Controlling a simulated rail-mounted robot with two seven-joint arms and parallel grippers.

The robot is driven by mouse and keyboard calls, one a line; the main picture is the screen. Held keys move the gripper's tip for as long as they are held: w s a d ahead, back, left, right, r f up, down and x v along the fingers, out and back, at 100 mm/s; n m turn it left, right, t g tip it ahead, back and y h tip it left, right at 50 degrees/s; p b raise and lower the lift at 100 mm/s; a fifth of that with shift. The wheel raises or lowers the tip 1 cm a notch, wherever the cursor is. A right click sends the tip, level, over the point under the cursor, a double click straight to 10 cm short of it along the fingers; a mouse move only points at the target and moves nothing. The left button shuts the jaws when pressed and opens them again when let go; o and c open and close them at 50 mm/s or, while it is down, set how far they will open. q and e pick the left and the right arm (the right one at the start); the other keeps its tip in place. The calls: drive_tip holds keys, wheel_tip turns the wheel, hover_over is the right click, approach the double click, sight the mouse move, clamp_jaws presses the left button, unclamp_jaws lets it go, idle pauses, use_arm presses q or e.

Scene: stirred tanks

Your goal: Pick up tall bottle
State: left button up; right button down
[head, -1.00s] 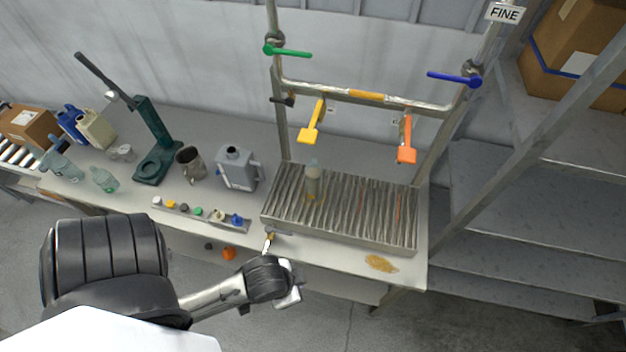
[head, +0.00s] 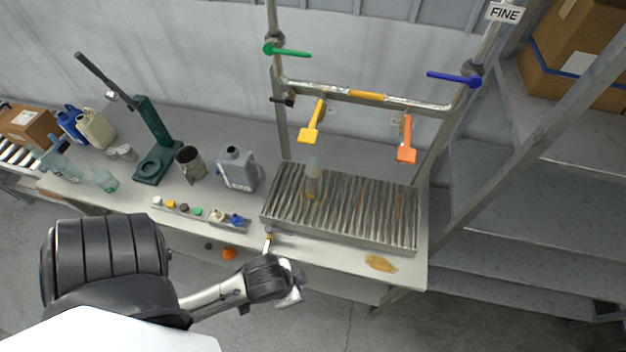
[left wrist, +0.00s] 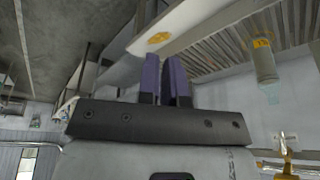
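The tall bottle (head: 313,180) is clear, with a yellow-orange band low down. It stands upright on the ribbed metal drain tray (head: 348,240), near the tray's left part. In the left wrist view the bottle (left wrist: 264,62) appears inverted, to the right of my fingers and apart from them. My left gripper (head: 269,240) is at the bench's front edge, in front of and left of the tray. In the left wrist view its purple fingers (left wrist: 164,78) have a narrow gap with nothing between them. My right gripper is not in view.
A pipe frame with yellow (head: 310,134) and orange (head: 406,152) handles stands over the tray. Left of the tray are a grey jug (head: 237,170), a metal mug (head: 189,163), a green stand (head: 152,168) and a strip of coloured caps (head: 200,213). Shelves stand at the right.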

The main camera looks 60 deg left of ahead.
use_arm(q)
drive_tip(key=o, duration=1.5)
drive_tip(key=shift+f, duration=0.1)
